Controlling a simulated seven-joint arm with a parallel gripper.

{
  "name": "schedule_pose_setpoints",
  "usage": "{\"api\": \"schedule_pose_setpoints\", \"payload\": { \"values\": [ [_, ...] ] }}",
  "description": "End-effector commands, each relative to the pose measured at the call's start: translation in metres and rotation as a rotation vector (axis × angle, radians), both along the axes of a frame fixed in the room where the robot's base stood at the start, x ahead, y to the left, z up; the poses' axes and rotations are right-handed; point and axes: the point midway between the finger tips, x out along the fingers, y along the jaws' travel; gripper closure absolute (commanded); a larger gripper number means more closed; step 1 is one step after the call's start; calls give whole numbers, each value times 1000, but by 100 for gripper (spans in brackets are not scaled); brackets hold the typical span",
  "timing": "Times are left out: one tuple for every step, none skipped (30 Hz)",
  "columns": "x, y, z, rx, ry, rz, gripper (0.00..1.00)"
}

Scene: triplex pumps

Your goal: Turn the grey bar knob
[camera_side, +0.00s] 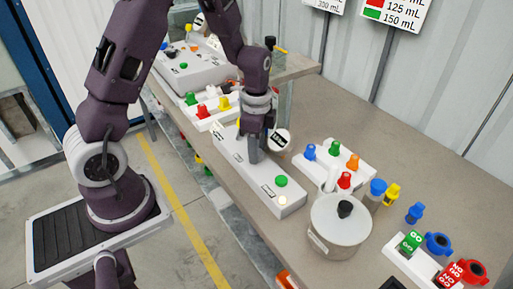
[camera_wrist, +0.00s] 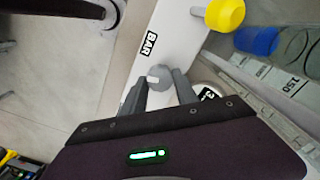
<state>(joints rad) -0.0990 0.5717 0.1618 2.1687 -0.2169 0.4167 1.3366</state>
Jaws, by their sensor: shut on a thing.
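The grey bar knob (camera_wrist: 158,74) is a small round dial with a light pointer mark, on a white panel (camera_wrist: 175,40) beside a black "BAR" label (camera_wrist: 149,43). My gripper (camera_wrist: 160,84) has one finger on each side of the knob and is shut on it. In the side view my gripper (camera_side: 255,150) points down onto the long white control box (camera_side: 235,160) and hides the knob there. The same box carries a green button (camera_side: 281,181) and a pale lit button (camera_side: 283,201).
A yellow knob (camera_wrist: 225,14) stands along the panel. A round gauge (camera_side: 281,141) is close beside my gripper. A rack with coloured stoppers (camera_side: 334,148) and a lidded pot (camera_side: 340,225) stand to the right. Bench at the back right (camera_side: 340,105) is clear.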

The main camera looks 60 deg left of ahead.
Motion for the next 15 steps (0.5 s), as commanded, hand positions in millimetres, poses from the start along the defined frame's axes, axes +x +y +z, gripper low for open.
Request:
{"api": "schedule_pose_setpoints", "payload": {
  "values": [
    [1, 0, 1, 0, -4, 41, 100],
    [1, 0, 1, 0, -4, 69, 100],
    [1, 0, 1, 0, -4, 107, 100],
    [1, 0, 1, 0, -4, 135, 100],
    [1, 0, 1, 0, -4, 164, 100],
    [1, 0, 1, 0, -4, 202, 100],
    [1, 0, 1, 1, -4, 230, 100],
    [1, 0, 1, 0, -4, 259, 100],
    [1, 0, 1, 0, -4, 297, 100],
    [1, 0, 1, 0, -4, 325, 100],
    [2, 0, 1, 0, -4, 354, 100],
    [2, 0, 1, 0, -4, 392, 100],
    [2, 1, 1, 0, -4, 420, 100],
    [2, 1, 1, 0, -4, 449, 100],
    [2, 1, 1, 0, -4, 487, 100]
  ]
}}
